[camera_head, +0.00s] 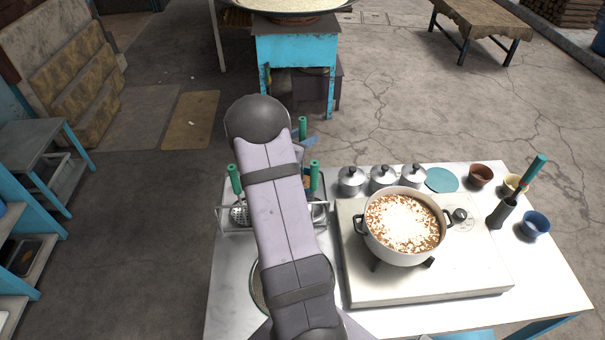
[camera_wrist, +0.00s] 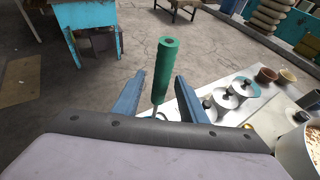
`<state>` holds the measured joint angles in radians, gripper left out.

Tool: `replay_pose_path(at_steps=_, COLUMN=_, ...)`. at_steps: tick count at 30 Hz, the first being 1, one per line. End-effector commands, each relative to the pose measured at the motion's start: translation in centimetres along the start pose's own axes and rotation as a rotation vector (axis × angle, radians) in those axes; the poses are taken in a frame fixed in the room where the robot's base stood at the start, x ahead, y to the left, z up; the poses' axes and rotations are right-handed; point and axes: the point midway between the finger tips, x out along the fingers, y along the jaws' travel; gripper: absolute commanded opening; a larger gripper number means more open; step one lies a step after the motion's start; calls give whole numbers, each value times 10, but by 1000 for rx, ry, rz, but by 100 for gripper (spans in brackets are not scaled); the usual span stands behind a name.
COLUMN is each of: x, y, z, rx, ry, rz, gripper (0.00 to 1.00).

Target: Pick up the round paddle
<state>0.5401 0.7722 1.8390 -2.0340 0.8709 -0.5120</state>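A green-handled utensil (camera_wrist: 165,68) stands upright between the two blue fingers of my gripper (camera_wrist: 160,77) in the wrist view. The fingers are apart, with a gap on each side of the handle. Its lower end is hidden behind my wrist, so I cannot tell whether it is the round paddle. In the head view my arm covers most of the gripper (camera_head: 306,143), and a green handle (camera_head: 303,127) rises beside it. Two more green handles stand in the rack, one at left (camera_head: 235,179) above a perforated skimmer (camera_head: 239,214) and one at right (camera_head: 314,176).
A white pot of food (camera_head: 403,254) sits on a stove (camera_head: 450,280) right of my arm. Lidded canisters (camera_head: 382,177) stand behind it. Another green-handled tool (camera_head: 535,168) stands in a dark holder at right. The wire rack (camera_head: 222,221) is close below my arm.

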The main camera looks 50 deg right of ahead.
Motion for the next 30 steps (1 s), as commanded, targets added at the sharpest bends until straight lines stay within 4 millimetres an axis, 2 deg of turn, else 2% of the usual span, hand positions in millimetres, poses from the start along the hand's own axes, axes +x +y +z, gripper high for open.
replay_pose_path(at_steps=3, x=0, y=0, z=0, rx=0, ry=0, rz=0, gripper=36)
replay_pose_path(at_steps=6, x=0, y=0, z=0, rx=0, ry=0, rz=0, gripper=12)
replay_pose_path(at_steps=8, x=0, y=0, z=0, rx=0, ry=0, rz=0, gripper=0)
replay_pose_path(at_steps=20, x=-2, y=0, z=4, rx=3, ry=-4, rz=0, gripper=0)
replay_pose_path(at_steps=26, x=-8, y=1, z=21, rx=5, ry=-6, rz=1, gripper=0)
replay_pose_path(at_steps=30, x=-16, y=1, z=41, rx=6, ry=-7, rz=1, gripper=0)
